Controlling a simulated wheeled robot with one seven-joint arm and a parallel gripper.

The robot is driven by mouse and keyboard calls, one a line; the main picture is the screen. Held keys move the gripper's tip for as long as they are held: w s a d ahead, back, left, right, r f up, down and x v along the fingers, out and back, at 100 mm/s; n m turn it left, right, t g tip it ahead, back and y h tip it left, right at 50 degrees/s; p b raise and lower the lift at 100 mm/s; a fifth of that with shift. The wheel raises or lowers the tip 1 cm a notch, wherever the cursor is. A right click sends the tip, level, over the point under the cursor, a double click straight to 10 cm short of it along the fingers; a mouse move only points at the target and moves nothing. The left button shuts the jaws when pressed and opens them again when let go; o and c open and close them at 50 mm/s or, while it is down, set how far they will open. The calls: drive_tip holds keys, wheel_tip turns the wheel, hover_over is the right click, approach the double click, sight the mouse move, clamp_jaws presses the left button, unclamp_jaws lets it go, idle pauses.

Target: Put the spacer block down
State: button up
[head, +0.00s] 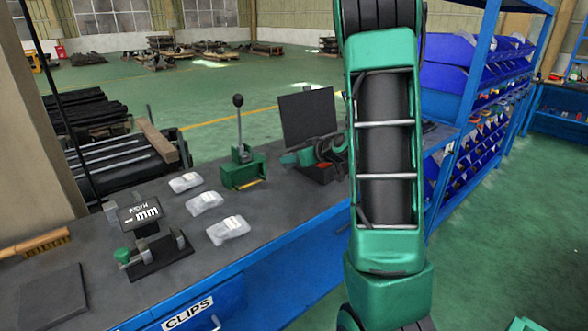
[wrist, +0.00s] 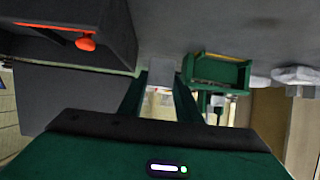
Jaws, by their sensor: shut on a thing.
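The spacer block, a small grey block (wrist: 161,73), sits between the tips of my gripper's green fingers in the wrist view. My gripper (wrist: 160,92) is shut on it. In the head view my gripper (head: 288,159) is low over the workbench (head: 285,200), just right of the green lever fixture (head: 243,172). The block cannot be made out there. I cannot tell whether the block touches the bench top.
A dark box with an orange-red item (wrist: 85,43) is close beside my gripper. A dark monitor (head: 307,117) stands behind. Several clear bags (head: 228,229) and a gauge stand (head: 155,250) are on the left. Bare bench lies in front of the lever fixture.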

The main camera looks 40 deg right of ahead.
drive_tip(key=shift+f, duration=1.9)
drive_tip(key=shift+f, duration=0.1)
drive_tip(key=o, duration=1.1)
